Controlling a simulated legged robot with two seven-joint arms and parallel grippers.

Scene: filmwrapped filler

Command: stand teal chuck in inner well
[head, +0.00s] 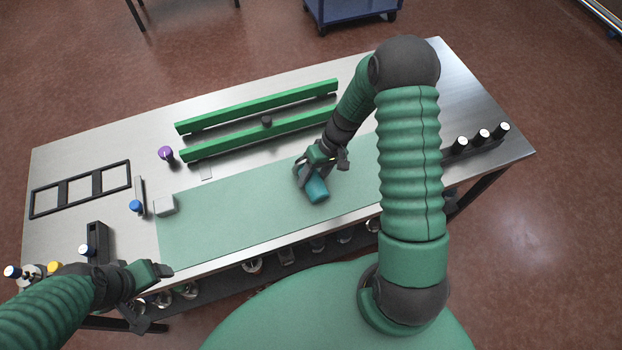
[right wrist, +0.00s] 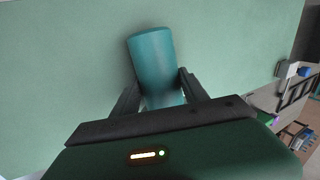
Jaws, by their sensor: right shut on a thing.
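The teal chuck (head: 317,190) is a smooth cylinder held over the pale green mat. In the right wrist view the chuck (right wrist: 153,60) sticks out beyond the fingers, slightly tilted. My right gripper (head: 308,174) is shut on it, one finger on each side. From these views I cannot tell whether the chuck touches the mat. My left gripper (head: 160,297) is open and empty at the table's front left. A black frame with three square openings (head: 82,189) lies at the left of the table. Which well is the inner one is not clear.
Two green rails (head: 258,107) lie behind the mat (head: 225,215). A purple-topped piece (head: 166,154), a blue-topped piece (head: 135,206) and a pale block (head: 164,205) stand to the left. A dark rack with white-topped pieces (head: 481,136) stands at the right. Most of the mat is clear.

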